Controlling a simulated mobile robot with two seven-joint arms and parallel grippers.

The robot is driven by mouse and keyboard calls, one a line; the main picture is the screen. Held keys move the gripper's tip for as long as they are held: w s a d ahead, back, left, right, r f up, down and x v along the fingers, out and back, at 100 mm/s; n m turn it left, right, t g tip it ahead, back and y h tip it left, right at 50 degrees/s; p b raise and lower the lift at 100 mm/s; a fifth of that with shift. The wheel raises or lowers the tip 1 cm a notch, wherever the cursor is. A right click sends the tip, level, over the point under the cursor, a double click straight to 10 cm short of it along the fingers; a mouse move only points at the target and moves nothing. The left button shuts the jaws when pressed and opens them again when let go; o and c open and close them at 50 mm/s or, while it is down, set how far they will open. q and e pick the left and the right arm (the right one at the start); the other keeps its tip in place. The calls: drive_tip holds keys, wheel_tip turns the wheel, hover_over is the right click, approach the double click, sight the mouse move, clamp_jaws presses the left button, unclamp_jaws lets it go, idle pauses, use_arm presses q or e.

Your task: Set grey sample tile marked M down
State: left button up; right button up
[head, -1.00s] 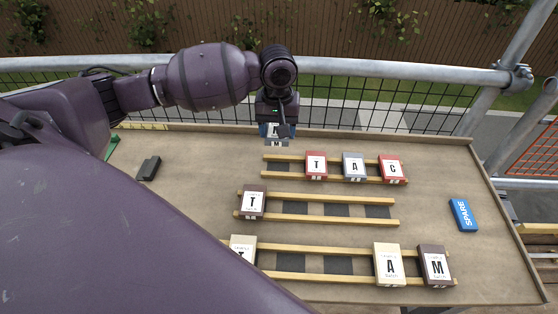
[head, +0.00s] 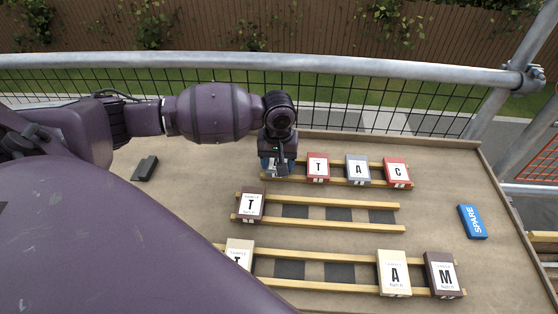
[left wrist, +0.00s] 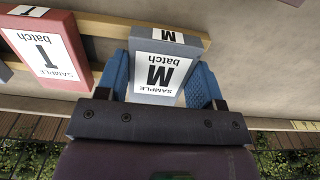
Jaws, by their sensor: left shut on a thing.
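The grey sample tile marked M (left wrist: 162,66) is between the blue fingers of my left gripper (left wrist: 168,85), which is shut on it. In the head view my left gripper (head: 274,168) is at the left end of the far rack (head: 335,182), beside the red T tile (head: 318,167). There the M tile is mostly hidden by the gripper. In the left wrist view the tile is at the rack's rail, with the red T tile (left wrist: 47,50) beside it and a gap between. I cannot tell whether the tile touches the rails. My right gripper is not in view.
The far rack also holds a grey A tile (head: 358,170) and a red C tile (head: 397,172). The middle rack (head: 335,223) has a dark T tile (head: 250,206). The near rack (head: 310,255) holds more tiles. A blue SPARE block (head: 472,221) lies right, a black block (head: 146,168) left.

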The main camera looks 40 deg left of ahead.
use_arm(q)
drive_tip(key=shift+f, duration=0.3)
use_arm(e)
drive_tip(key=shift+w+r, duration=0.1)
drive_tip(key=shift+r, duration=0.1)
use_arm(q)
drive_tip(key=o, duration=1)
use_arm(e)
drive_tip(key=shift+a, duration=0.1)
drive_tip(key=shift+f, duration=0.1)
use_arm(q)
drive_tip(key=shift+r, duration=0.25)
wheel_tip(320, 180, up, 4)
drive_tip(key=shift+w+r+p, duration=0.1)
drive_tip(key=shift+r+p, duration=0.15)
drive_tip(key=shift+p, duration=0.35)
wheel_tip(320, 180, up, 8)
drive_tip(key=shift+f+p, duration=0.1)
drive_tip(key=shift+p, duration=0.7)
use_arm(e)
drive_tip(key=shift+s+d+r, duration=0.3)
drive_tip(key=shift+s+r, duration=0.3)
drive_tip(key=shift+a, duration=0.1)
